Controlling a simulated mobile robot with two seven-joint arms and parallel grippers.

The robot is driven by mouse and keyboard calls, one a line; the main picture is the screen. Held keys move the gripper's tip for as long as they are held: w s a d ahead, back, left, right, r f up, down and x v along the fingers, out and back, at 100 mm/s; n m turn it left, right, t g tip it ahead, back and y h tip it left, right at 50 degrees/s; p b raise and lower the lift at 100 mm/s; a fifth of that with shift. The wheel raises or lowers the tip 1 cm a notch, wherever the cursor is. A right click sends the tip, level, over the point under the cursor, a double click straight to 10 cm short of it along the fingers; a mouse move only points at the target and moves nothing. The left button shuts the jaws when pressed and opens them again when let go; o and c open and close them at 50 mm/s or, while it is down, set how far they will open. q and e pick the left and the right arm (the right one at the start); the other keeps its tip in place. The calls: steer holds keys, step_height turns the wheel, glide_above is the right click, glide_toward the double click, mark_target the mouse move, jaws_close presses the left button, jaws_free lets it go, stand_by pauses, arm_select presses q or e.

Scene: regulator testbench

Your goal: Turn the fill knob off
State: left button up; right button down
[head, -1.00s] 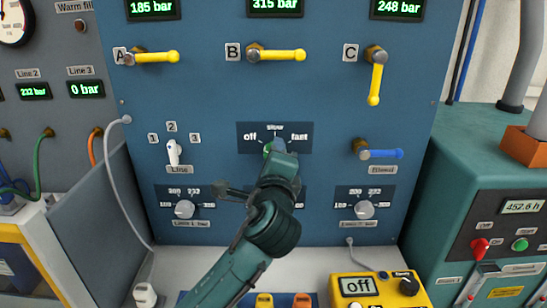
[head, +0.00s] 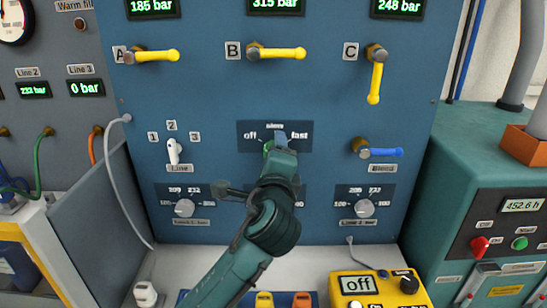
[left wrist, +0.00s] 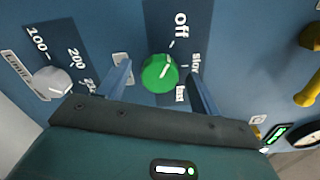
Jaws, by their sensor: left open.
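The fill knob is a round green knob on the blue panel, labelled off, slow and fast. In the left wrist view the green knob (left wrist: 157,74) shows whole, and its white mark points up and right, roughly between off and slow. My left gripper (left wrist: 160,70) is open, with one finger on each side of the knob and visible gaps. In the head view my left gripper (head: 280,148) covers most of the knob, and only a green edge (head: 267,148) shows. My right gripper is not in view.
A white line selector (head: 173,152) is left of the knob and a blue bleed lever (head: 383,153) is right. White limit knobs (head: 184,208) sit lower on the panel. Yellow levers (head: 283,54) are above. A yellow meter (head: 375,290) reading off stands below.

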arm_select(q)
steer(key=s, duration=1.3)
steer(key=shift+b, duration=0.45)
